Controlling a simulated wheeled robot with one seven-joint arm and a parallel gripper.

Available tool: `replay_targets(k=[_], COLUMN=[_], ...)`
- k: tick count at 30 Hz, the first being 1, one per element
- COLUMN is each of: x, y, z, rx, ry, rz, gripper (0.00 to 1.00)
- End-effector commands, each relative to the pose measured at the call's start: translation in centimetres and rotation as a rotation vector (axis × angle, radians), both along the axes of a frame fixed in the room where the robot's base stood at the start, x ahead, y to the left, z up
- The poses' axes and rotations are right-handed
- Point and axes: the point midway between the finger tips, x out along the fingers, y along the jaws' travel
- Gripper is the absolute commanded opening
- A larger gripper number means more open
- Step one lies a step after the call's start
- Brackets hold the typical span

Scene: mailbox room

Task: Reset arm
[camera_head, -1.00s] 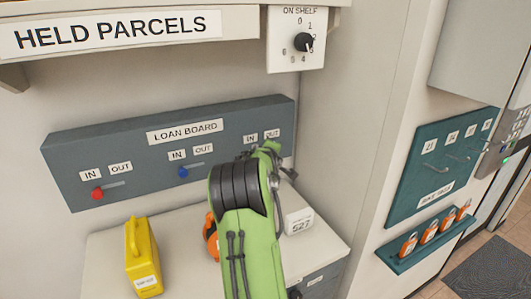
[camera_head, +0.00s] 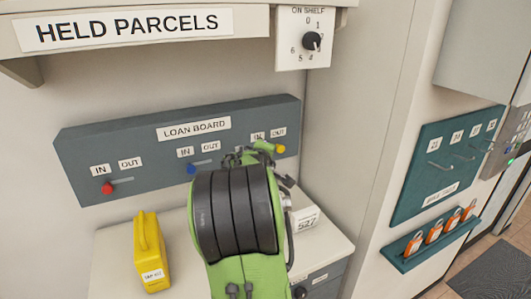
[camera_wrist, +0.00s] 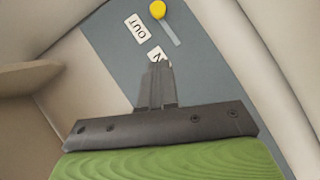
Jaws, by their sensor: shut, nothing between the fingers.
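My green and black arm reaches over the cabinet top toward the grey loan board (camera_head: 90,150) on the wall. In the wrist view my gripper (camera_wrist: 157,66) is shut and empty, its fingertips in front of the board's IN label. The board's yellow knob (camera_head: 280,149) is by its OUT label; it also shows in the wrist view (camera_wrist: 157,9), beyond my fingertips. The red knob (camera_head: 107,188) is by its IN label and the blue knob (camera_head: 191,169) is nearer its IN label.
The HELD PARCELS shelf (camera_head: 245,20) and a dial (camera_head: 311,41) are above. A teal tag board (camera_head: 425,185) with orange-tagged items below is right.

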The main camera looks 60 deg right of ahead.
Motion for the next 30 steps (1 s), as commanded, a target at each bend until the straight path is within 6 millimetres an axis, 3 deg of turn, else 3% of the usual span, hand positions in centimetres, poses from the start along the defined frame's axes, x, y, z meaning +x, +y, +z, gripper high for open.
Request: replay_targets(k=[16, 19, 20, 22, 25, 28, 30], x=[0.0, 0.4, 0.7, 1.5, 1.6, -0.2, -2.7], y=[0.0, 1.6, 2.9, 7.6, 16.4, 25.1, 30.8], z=[0.0, 0.2, 0.3, 0.3, 0.0, -0.6, -1.3], rx=[0.000, 0.047, 0.087, 0.227, 0.479, 0.706, 0.846], ry=[0.000, -0.031, -0.055, -0.121, -0.192, -0.195, -0.165], rz=[-0.001, 0.017, 0.028, 0.072, 0.143, 0.196, 0.220], gripper=[0.00, 0.00, 0.00, 0.00, 0.00, 0.00, 0.00])
